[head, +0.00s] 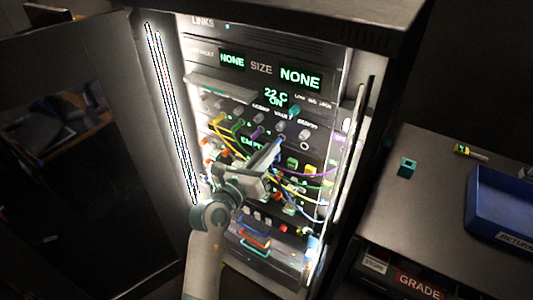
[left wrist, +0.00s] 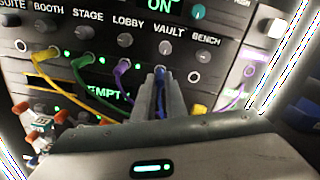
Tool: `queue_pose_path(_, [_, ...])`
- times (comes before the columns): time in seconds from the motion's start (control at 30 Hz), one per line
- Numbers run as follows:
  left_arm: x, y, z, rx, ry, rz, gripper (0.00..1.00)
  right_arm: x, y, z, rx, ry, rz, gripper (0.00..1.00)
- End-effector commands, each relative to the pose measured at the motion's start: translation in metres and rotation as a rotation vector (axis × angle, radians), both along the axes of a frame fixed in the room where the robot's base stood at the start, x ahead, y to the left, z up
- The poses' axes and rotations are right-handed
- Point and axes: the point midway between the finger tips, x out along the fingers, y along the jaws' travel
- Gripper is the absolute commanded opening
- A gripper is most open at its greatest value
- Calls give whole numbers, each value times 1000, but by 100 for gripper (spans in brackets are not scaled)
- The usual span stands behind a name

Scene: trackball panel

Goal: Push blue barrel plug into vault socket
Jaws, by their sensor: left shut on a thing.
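My left gripper (head: 272,155) reaches into the open lit cabinet and is shut on the blue plug (left wrist: 160,75). In the left wrist view its fingertips (left wrist: 159,88) close around the plug, which points at the panel below the VAULT label and knob (left wrist: 162,47). The plug's tip is at the vault socket's place in the row. The socket is hidden behind the plug, and I cannot tell how deep the tip sits. To its right, the bench socket (left wrist: 193,77) is an empty white ring. My right gripper is not in view.
Yellow, blue and purple cables hang below. The cabinet door (head: 80,150) stands open at left. A blue tray (head: 505,205) and teal block (head: 407,167) are on the right-hand counter.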

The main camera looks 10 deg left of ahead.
Motion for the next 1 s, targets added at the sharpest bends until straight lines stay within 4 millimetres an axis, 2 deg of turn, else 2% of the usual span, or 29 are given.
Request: queue_pose_path(1.0, [19,-8,0,0,-1,0,0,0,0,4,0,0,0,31])
